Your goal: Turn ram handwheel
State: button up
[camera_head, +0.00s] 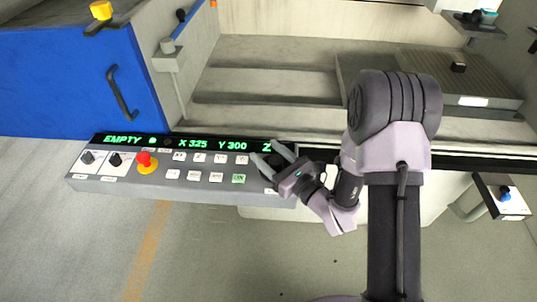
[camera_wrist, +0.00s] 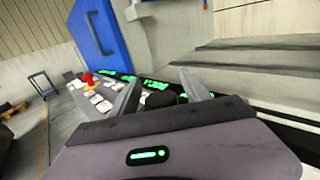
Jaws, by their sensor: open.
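A dark round knob (camera_wrist: 161,98), which may be the ram handwheel, shows in the wrist view at the right end of the control panel. It sits between the two grey fingers of my gripper (camera_wrist: 160,80), and I cannot tell whether they touch it. In the head view my gripper (camera_head: 268,156) is open at the panel's right end, just below the letter Z on the display. There the fingers and wrist hide most of the knob. The control panel (camera_head: 130,187) carries white buttons, a green button (camera_head: 238,178) and a green-lettered display reading EMPTY, X 325, Y 300.
A red emergency button (camera_head: 146,161) on a yellow base and two black knobs are on the panel's left. A blue door (camera_head: 75,85) with a dark handle stands behind it. A grey machine bed (camera_head: 270,85) lies beyond. The floor in front is clear.

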aim_at(284, 162)
grip_shut()
